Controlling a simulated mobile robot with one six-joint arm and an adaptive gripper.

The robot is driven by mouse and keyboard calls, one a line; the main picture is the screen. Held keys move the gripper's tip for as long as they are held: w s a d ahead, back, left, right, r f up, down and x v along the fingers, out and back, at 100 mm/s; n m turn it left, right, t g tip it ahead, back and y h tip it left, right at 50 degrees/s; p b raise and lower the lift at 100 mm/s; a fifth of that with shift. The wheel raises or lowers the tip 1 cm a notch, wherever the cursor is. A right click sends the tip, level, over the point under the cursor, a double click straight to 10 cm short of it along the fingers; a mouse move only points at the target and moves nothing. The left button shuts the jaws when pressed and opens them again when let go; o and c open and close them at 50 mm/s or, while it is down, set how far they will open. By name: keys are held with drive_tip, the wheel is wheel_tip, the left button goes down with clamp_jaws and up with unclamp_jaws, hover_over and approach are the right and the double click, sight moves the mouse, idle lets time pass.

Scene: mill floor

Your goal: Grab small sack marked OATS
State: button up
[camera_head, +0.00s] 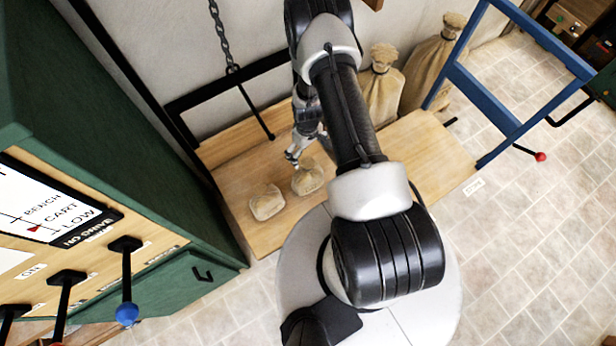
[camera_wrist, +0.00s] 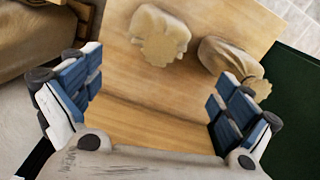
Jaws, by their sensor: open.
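Two small tan sacks lie on a wooden platform (camera_head: 232,210). The left one (camera_head: 266,202) is nearer the green cabinet, and the right one (camera_head: 308,178) is close to my gripper (camera_head: 296,156). I can read no OATS marking on either, so I cannot tell which one bears it. In the wrist view, the sack nearer the large sacks (camera_wrist: 160,35) and the sack nearer the cabinet (camera_wrist: 228,62) both lie beyond the fingers. My gripper (camera_wrist: 157,97) is open, with only bare wood between its blue-padded fingers. My arm hides part of the platform.
Large tied sacks (camera_head: 380,92) stand at the platform's back right. A green cabinet (camera_head: 150,190) with levers borders the left. A chain (camera_head: 222,38) and a black bar hang behind. A blue frame (camera_head: 500,112) rises at the right. Tiled floor is open at right.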

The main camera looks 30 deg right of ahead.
sight(307, 163)
wheel_tip(307, 163, down, 8)
drive_tip(key=shift+b, duration=0.9)
drive_tip(key=f+b, duration=0.1)
drive_tip(key=f, duration=0.1)
drive_tip(key=f+b, duration=0.1)
drive_tip(key=f, duration=0.2)
drive_tip(key=shift+s+d+f, duration=0.1)
drive_tip(key=shift+s+f, duration=0.1)
drive_tip(key=shift+f, duration=0.15)
drive_tip(key=shift+r, duration=0.1)
drive_tip(key=shift+c, duration=0.3)
drive_tip(key=c, duration=2)
